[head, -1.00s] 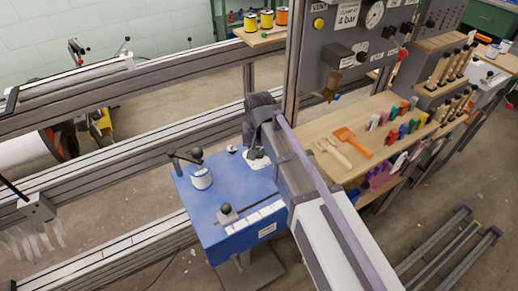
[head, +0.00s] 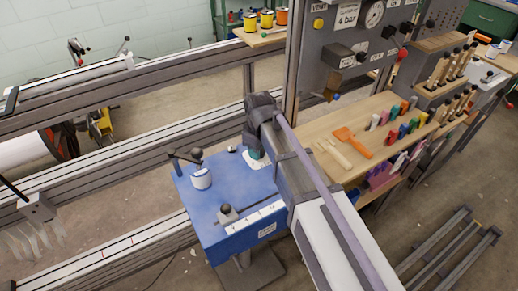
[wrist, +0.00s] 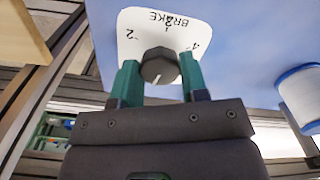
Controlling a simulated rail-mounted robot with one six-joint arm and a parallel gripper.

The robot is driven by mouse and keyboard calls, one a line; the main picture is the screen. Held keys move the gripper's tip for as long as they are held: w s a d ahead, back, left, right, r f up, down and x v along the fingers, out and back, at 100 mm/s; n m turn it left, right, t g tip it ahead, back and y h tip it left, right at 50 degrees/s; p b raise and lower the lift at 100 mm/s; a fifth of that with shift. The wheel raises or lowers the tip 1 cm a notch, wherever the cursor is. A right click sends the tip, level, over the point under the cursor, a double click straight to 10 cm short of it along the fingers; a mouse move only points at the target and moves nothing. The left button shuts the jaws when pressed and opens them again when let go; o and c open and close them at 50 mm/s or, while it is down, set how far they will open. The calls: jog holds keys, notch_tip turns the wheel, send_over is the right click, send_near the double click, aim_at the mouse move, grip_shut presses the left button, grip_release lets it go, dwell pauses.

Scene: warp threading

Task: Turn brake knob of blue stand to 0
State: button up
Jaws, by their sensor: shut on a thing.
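The blue stand (head: 222,186) is at the middle of the head view, and its blue top fills much of the wrist view. The dark brake knob (wrist: 159,62) sits on a white BRAKE label (wrist: 130,38) that appears upside down in the wrist view. A pale mark on the knob points towards the bottom of the picture. My gripper (wrist: 158,76) has its two green fingers on either side of the knob, shut on it. In the head view my wrist mostly hides the knob.
A wooden shelf (head: 318,125) with tools and coloured pieces is to the right. Metal rails (head: 120,155) run on the left.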

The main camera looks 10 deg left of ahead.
jog(key=shift+n, duration=1.2)
jog(key=o, duration=0.9)
notch_tip(320, 180, up, 11)
jog(key=p, duration=1)
jog(key=shift+f+p, duration=0.1)
jog(key=shift+p, duration=0.3)
